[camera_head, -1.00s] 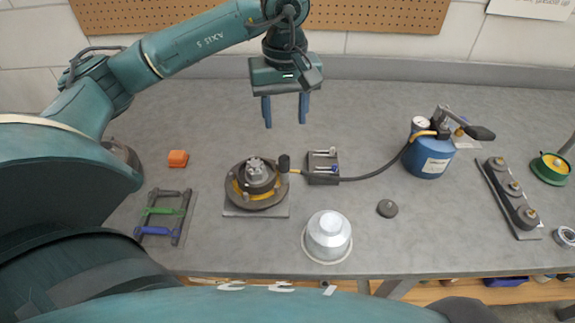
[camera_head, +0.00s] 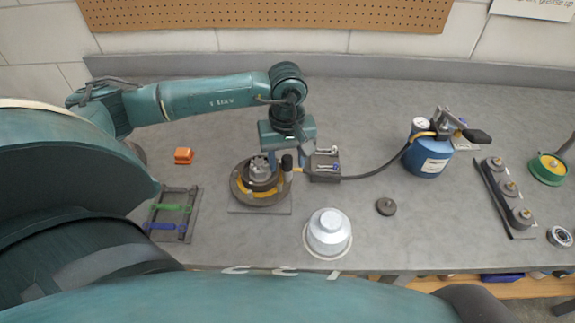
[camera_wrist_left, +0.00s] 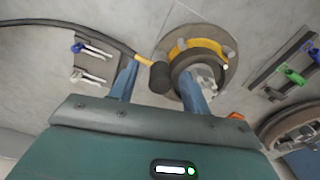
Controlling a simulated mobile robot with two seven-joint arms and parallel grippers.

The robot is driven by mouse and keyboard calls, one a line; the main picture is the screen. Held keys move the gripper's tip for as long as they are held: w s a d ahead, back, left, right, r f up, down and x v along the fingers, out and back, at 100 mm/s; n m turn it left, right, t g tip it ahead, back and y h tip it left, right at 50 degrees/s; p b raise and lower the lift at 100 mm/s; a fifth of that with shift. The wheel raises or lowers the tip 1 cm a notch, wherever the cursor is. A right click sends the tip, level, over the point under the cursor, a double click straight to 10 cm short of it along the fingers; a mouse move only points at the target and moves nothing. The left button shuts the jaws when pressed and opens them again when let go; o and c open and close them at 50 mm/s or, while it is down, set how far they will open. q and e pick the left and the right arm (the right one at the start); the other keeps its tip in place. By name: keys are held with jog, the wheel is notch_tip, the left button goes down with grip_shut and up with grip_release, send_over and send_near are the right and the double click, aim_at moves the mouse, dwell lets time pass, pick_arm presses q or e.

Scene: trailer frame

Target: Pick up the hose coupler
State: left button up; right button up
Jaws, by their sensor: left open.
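The hose coupler (camera_head: 287,162) is a dark, short cylinder on the end of a black hose, with a yellow band behind it. It lies between the hub (camera_head: 258,185) and the small dark block (camera_head: 324,166). It also shows in the left wrist view (camera_wrist_left: 161,79). My left gripper (camera_head: 288,158) points down over the coupler and is open. In the left wrist view its two blue fingers stand on either side of the coupler, with one finger overlapping the hub. I cannot tell whether either finger touches it. My right gripper is not in view.
The hose (camera_head: 375,173) runs right to a blue grease canister (camera_head: 429,152). A silver cup (camera_head: 328,232) stands in front. An orange block (camera_head: 184,155) and a rack with green and blue tools (camera_head: 173,214) are at the left. The bench behind is clear.

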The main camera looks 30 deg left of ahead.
aim_at(287, 157)
pick_arm(q)
jog(key=shift+c, duration=0.2)
grip_shut()
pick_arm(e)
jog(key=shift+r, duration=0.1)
pick_arm(q)
notch_tip(287, 157, up, 10)
jog(key=shift+b, duration=0.85)
notch_tip(287, 157, up, 3)
jog(key=shift+r+p, duration=0.15)
jog(key=shift+p, duration=0.5)
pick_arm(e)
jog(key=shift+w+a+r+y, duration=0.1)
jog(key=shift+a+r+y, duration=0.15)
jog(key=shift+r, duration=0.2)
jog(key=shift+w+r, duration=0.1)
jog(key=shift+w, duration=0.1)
